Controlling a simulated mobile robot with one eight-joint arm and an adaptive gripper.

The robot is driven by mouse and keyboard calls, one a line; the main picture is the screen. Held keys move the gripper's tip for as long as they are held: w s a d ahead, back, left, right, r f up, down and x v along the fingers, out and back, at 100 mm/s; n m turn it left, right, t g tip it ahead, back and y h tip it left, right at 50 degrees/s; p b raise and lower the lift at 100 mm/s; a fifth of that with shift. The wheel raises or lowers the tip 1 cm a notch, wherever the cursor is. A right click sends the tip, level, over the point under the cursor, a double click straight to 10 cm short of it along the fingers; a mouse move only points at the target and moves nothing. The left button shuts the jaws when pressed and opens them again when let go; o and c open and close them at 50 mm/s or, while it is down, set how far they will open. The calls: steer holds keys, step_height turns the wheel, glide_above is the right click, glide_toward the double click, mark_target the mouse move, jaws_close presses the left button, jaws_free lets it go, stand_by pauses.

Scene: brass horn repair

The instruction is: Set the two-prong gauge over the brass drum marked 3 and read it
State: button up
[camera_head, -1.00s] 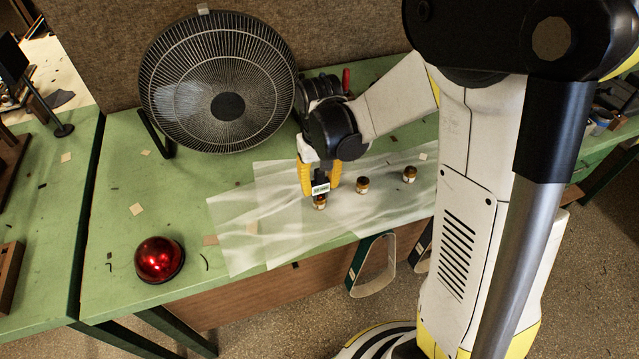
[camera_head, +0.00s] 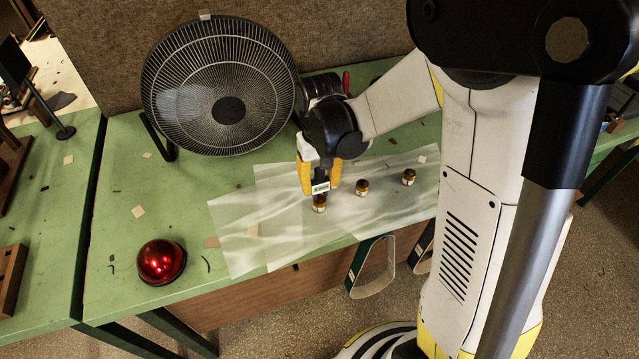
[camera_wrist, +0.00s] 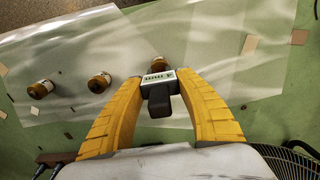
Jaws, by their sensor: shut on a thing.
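My gripper (camera_head: 320,186) is shut on the two-prong gauge (camera_wrist: 160,96), a small dark block with a white label whose marking seems to read "4 mm" upside down in the wrist view. The gauge stands right above the left brass drum (camera_head: 319,207), which shows partly behind it in the wrist view (camera_wrist: 158,62). The prongs are hidden, so I cannot tell whether they straddle or touch the drum. A middle drum (camera_head: 362,187) and a right drum (camera_head: 409,177) stand apart, each with a pale band. I cannot read a number on any drum.
The drums stand on a translucent sheet (camera_head: 240,248) on the green bench (camera_head: 110,215). A large black fan (camera_head: 215,85) stands behind, left of my gripper. A red dome light (camera_head: 161,262) sits at the front left. Small scraps lie about.

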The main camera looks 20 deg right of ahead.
mark_target(320, 181)
steer(key=shift+r+p, duration=1.1)
steer(key=shift+r, duration=0.65)
